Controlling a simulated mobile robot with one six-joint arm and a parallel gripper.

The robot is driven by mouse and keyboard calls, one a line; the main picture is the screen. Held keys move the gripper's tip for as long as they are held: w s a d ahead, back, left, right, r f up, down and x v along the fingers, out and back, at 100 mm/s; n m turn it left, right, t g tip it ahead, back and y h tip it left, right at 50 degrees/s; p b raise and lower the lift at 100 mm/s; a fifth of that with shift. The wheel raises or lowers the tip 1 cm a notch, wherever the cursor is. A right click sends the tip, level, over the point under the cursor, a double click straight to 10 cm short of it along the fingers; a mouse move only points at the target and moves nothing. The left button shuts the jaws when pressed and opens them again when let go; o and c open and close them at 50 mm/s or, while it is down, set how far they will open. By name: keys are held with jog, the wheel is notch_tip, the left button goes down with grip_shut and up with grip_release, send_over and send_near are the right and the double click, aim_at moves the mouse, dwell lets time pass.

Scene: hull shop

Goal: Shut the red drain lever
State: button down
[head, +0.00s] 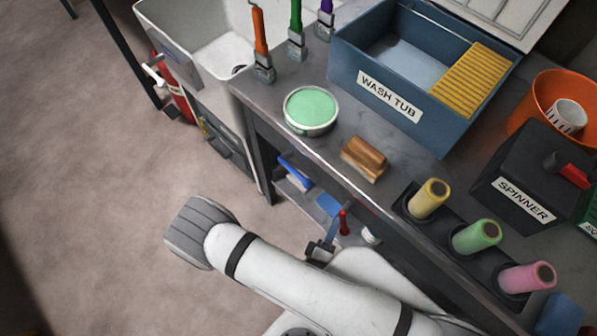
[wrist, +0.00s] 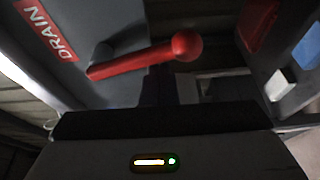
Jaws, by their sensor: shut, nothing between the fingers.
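The red drain lever (wrist: 135,62) shows in the wrist view as a bar with a round ball knob on its right end. It slants slightly up to the right across a grey panel (wrist: 95,25) with a red DRAIN label (wrist: 45,28). My gripper (wrist: 162,88) is shut and empty, just below the lever in the picture. The fingers are dark and hard to make out, and I cannot tell whether they touch the lever. In the head view I cannot make out the lever or its panel for certain.
In the head view, a bench (head: 290,115) carries a blue wash tub (head: 440,129), a green-topped bowl (head: 310,108), a brush (head: 364,158), several coloured spools and a black spinner (head: 500,175). A white sink (head: 180,25) stands upper left. The floor (head: 90,210) at left is clear.

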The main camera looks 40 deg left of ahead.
jog(key=a, duration=0.6)
jog(key=b+v, duration=0.2)
jog(key=v, duration=0.8)
jog(key=a+r+m+g+p, duration=0.25)
jog(key=a+m+g, duration=0.4)
jog(key=a, duration=0.85)
jog(key=w+a+r+g, duration=0.2)
jog(key=a+r+g, duration=0.1)
jog(key=r, duration=0.3)
jog(key=w+a+r+m+g+y, duration=0.1)
jog(key=w+a+r+g, duration=0.1)
jog(key=a+r, duration=0.4)
jog(key=shift+w+r+g, duration=0.2)
jog(key=shift+r+g, duration=0.25)
jog(key=shift+r, duration=0.1)
jog(key=shift+s+d, duration=0.1)
jog(key=shift+s, duration=0.05)
